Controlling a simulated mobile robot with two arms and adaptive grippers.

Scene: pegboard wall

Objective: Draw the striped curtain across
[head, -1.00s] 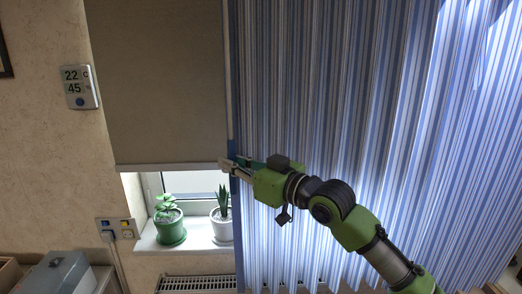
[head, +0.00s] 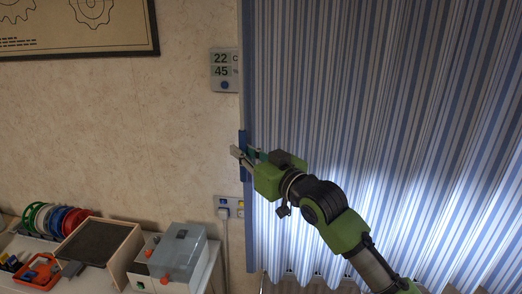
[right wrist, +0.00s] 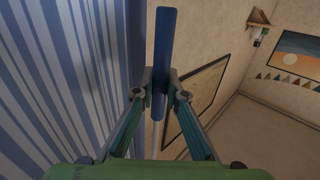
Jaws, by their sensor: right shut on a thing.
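The blue-and-white striped curtain (head: 380,110) hangs in folds over the right half of the head view. Its left edge has a blue edge bar (head: 250,215), which now lies beside the wall thermometer. My right gripper (head: 243,154) is at this bar, shut on it. In the right wrist view both fingertips (right wrist: 159,88) close around the blue bar (right wrist: 163,50), with the curtain's stripes (right wrist: 60,80) to the left. The window, roller blind and sill plants are hidden behind the curtain. My left gripper is not in view.
A thermometer display (head: 223,70) and a socket plate (head: 229,206) are on the wall by the curtain edge. At lower left a bench holds a grey box (head: 172,257), a framed tray (head: 98,247) and coloured spools (head: 55,219).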

